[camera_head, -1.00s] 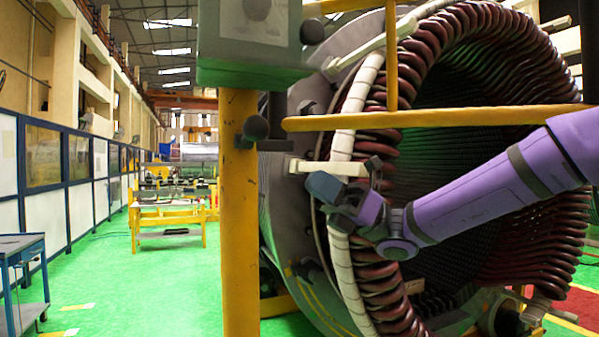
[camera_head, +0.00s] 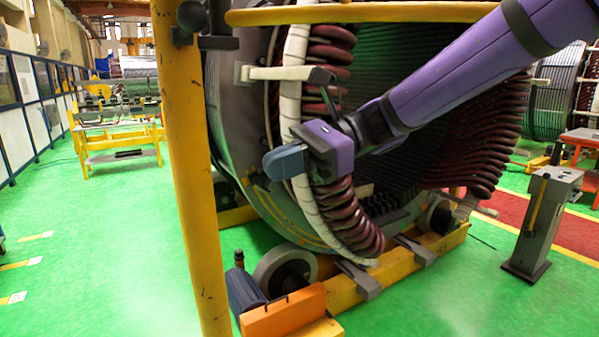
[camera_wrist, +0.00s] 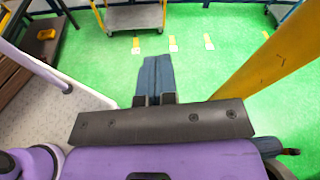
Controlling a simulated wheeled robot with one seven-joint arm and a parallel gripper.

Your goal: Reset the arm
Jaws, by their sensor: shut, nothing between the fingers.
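My gripper (camera_head: 279,162) is at the end of my purple arm in the head view. It points left, in front of the white-wrapped ring (camera_head: 310,208) at the stator's near edge. Whether it touches the ring cannot be told. In the wrist view my gripper (camera_wrist: 157,62) has its two blue-grey fingers together, with nothing between them and green floor beyond. The large stator (camera_head: 232,120) stands on a yellow base, with dark red winding loops (camera_head: 333,52) around its opening. My gripper and wrist hide part of the ring and loops.
A yellow post (camera_head: 183,170) stands left of the gripper, joined by a yellow rail (camera_head: 370,13) above. A pale bracket (camera_head: 285,73) juts out just above my gripper. Wheels and an orange block (camera_head: 285,312) sit below. Green floor is open at left.

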